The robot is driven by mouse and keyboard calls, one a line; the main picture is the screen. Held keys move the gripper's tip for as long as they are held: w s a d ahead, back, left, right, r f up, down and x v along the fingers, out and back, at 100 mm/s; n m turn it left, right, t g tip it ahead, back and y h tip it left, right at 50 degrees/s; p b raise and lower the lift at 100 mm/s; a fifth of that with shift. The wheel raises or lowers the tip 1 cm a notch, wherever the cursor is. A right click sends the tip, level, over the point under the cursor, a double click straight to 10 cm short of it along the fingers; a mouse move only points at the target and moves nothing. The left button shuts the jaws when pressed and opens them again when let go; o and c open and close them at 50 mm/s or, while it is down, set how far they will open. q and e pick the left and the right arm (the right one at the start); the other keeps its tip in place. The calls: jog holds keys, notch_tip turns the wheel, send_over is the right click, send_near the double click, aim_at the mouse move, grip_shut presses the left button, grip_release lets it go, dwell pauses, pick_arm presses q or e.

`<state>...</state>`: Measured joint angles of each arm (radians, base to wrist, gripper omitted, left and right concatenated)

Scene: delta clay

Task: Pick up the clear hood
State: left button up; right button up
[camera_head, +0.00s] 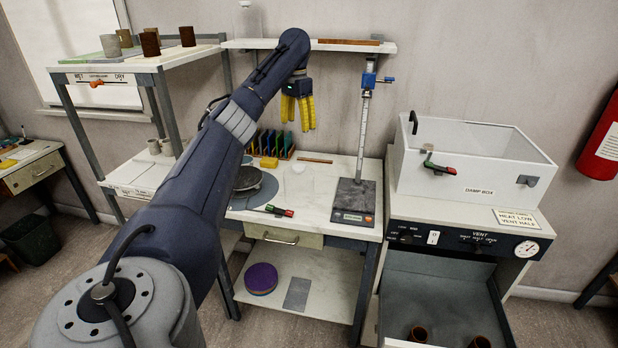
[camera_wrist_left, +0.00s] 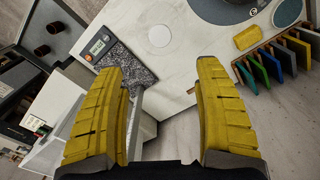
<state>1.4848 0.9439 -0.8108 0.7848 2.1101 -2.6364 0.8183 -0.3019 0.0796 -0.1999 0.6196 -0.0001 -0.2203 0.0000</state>
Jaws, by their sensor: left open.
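A box labelled "DAMP BOX" (camera_head: 480,189) stands on the cabinet at the right in the head view. Its see-through top (camera_head: 480,139) is the only clear cover I can make out; whether it is the clear hood I cannot tell for sure. My left gripper (camera_head: 298,126) is open and empty, with its yellow fingers pointing down above the back of the worktable, well left of the box. My right gripper is in neither view.
A measuring stand (camera_head: 356,195) rises between my left gripper and the damp box. A rack of coloured tiles (camera_head: 272,143) and a yellow sponge (camera_wrist_left: 248,37) lie near the gripper. A shelf (camera_head: 330,46) runs behind. A red-and-green-handled tool (camera_head: 279,211) lies at the table's front.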

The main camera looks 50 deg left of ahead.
pick_arm(q)
send_over(298, 166)
jog(key=f, duration=1.1)
jog(key=shift+d, duration=0.2)
jog(key=shift+f, duration=3.3)
grip_shut()
